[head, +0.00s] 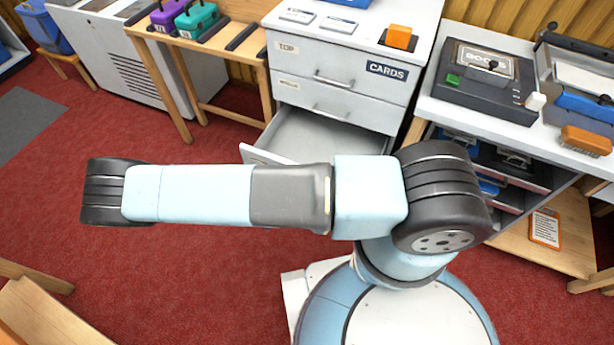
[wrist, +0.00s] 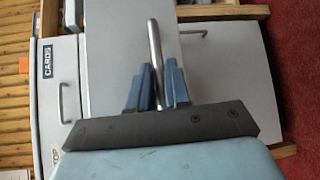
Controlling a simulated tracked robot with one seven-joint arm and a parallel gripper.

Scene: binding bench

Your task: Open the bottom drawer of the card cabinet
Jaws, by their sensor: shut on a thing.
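The card cabinet (head: 372,90) is pale grey, with a TOP label and a dark CARDS label on its upper drawer. It also shows turned sideways in the wrist view (wrist: 47,115). The bottom drawer (head: 318,132) stands pulled out below two closed drawers, and its inside shows empty where visible. My arm hides its front right part in the head view. My gripper (wrist: 159,66) has its blue fingers shut around a silver bar handle (wrist: 153,40), seen in the wrist view. My gripper is hidden in the head view.
An orange block (head: 398,37) lies on the cabinet top. A wooden table (head: 215,55) with a purple and a teal case stands left of the cabinet. A bench (head: 470,115) with a dark machine stands to the right.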

